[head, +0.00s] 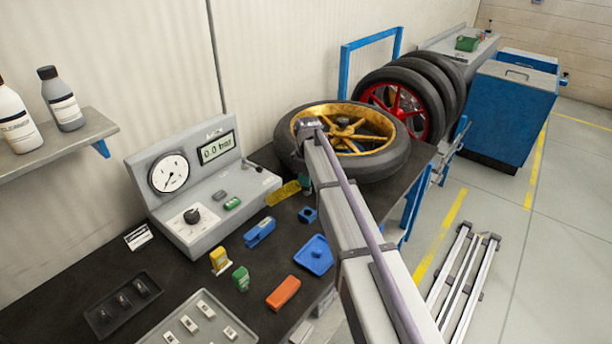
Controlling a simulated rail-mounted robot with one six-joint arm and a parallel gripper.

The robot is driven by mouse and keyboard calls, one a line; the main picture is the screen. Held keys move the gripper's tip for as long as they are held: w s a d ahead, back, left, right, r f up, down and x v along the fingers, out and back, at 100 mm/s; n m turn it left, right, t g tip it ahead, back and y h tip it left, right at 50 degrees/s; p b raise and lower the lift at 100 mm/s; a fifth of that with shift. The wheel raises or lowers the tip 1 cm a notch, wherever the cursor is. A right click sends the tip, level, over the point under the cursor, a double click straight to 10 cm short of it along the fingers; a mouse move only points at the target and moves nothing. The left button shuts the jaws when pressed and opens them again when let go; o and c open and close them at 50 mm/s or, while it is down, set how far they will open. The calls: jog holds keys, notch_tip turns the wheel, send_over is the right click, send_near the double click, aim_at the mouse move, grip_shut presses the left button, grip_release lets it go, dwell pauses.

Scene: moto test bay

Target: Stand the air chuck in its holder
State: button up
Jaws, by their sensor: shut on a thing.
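My gripper (301,168) is at the far end of my arm, in front of the gold-rimmed wheel. The arm hides most of its fingers. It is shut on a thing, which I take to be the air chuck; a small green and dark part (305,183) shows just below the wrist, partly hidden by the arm. A small blue open-topped piece (307,215) stands on the dark bench just below it in the picture and may be the holder. I cannot tell how the held thing is tilted, or whether it touches anything.
A yellow piece (283,193) lies left of my gripper. The gauge console (205,190) stands at the wall. A blue block (260,232), blue tray (314,254), orange block (283,292) and small yellow and green items are on the bench (190,275). The wheel (375,165) lies behind.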

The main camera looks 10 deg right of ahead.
notch_tip(320, 180, down, 2)
jog(key=shift+d+f, duration=0.1)
jog(key=shift+f, duration=0.1)
jog(key=shift+w+d, duration=0.15)
jog(key=shift+d, duration=0.05)
jog(key=shift+r, duration=0.1)
notch_tip(320, 180, down, 6)
jog(key=b, duration=0.6)
jog(key=shift+f+b, duration=1.3)
jog(key=shift+b, duration=0.1)
dwell(1.2)
dwell(0.4)
jog(key=o, duration=1)
jog(key=shift+o, duration=0.4)
